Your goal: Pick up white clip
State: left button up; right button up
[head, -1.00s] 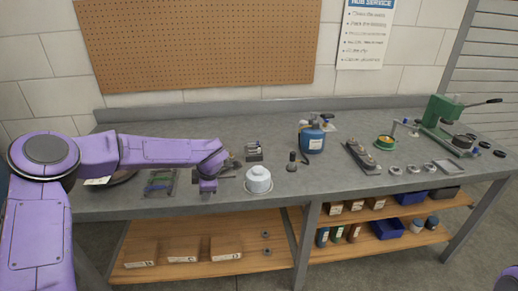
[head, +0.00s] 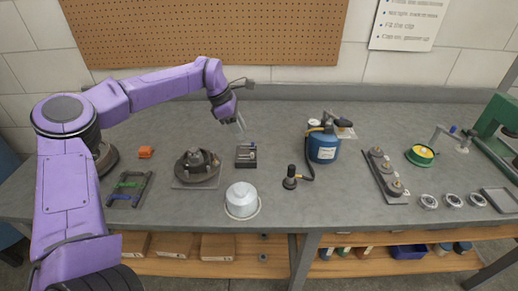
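A small dark holder (head: 246,158) stands on the workbench, with small pale and blue-tipped pieces at its top. Which of these is the white clip is too small to tell. My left gripper (head: 241,130) reaches down from above, its thin grey fingers just over the back of this holder. Whether the fingers touch or grip anything there cannot be made out. My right gripper is out of view.
A white lidded pot (head: 242,199) stands in front of the holder, and a dark round fixture (head: 197,167) is to its left. A blue canister (head: 322,147) with a hose and nozzle stands to the right. Bare grey bench (head: 330,203) lies at the front right.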

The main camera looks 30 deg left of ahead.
aim_at(249, 159)
pick_arm(q)
jog(key=f, duration=0.2)
jog(key=s+d+f, duration=0.1)
jog(key=shift+p, duration=0.35)
jog(key=p+x, duration=0.1)
jog(key=x, duration=0.1)
jog(key=w+x, duration=0.1)
jog(key=x, duration=0.2)
jog(key=shift+a+p, duration=0.15)
jog(key=shift+p, duration=0.2)
jog(key=shift+f, duration=0.3)
jog(key=shift+s, duration=0.1)
jog(key=shift+c, duration=0.9)
grip_shut()
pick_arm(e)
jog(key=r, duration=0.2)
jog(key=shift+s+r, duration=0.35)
